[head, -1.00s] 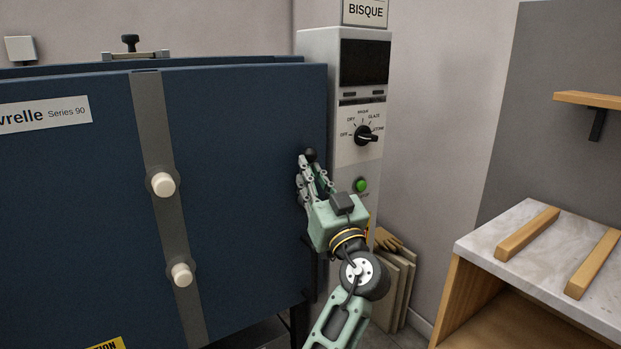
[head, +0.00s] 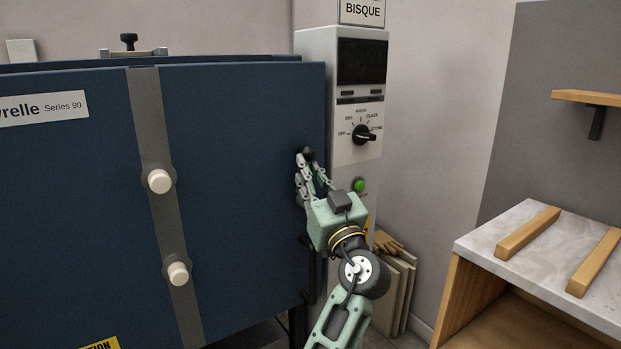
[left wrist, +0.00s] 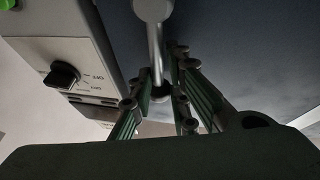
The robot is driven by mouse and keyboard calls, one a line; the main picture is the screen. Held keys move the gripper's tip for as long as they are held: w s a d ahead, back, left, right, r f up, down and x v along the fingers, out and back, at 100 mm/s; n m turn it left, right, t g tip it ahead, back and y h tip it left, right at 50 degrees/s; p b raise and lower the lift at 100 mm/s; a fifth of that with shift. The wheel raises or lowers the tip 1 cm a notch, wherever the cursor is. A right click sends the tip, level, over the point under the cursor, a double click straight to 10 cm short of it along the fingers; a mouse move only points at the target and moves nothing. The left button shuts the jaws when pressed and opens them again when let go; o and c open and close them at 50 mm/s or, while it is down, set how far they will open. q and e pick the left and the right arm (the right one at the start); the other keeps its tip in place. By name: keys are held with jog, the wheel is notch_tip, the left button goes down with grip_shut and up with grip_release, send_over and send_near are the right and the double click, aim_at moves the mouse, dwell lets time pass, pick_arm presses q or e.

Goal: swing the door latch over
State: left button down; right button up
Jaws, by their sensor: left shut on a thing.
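The blue kiln door (head: 245,130) is closed-looking and fills the left of the head view. The black knob of the door latch (head: 308,153) shows at the door's right edge, just above my left fingers. My left gripper (head: 308,176) is shut on the latch, its fingers around the lever below the knob. In the left wrist view, the grey latch rod (left wrist: 154,45) runs from a round boss down between the fingers of my left gripper (left wrist: 158,98). The fingers hide part of the lever. My right gripper is not in view.
A grey control box (head: 358,150) with a dial (head: 363,134) and a green button (head: 359,185) stands close right of my gripper. Flat boards (head: 398,290) with a glove lean below it. A marble-topped bench (head: 550,240) stands at the right.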

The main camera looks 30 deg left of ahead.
pick_arm(q)
jog(key=shift+f, duration=0.1)
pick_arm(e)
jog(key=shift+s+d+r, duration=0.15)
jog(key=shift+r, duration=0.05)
pick_arm(q)
jog(key=shift+b, duration=0.6)
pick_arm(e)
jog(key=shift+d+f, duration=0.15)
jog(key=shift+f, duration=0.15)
pick_arm(q)
jog(key=shift+s+a+n, duration=0.15)
jog(key=shift+n, duration=0.15)
jog(key=shift+f+g+y+b, duration=0.1)
jog(key=shift+g+y+b, duration=0.2)
jog(key=shift+b, duration=0.1)
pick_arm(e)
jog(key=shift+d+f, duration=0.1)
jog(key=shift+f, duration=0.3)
pick_arm(q)
jog(key=shift+s, duration=0.1)
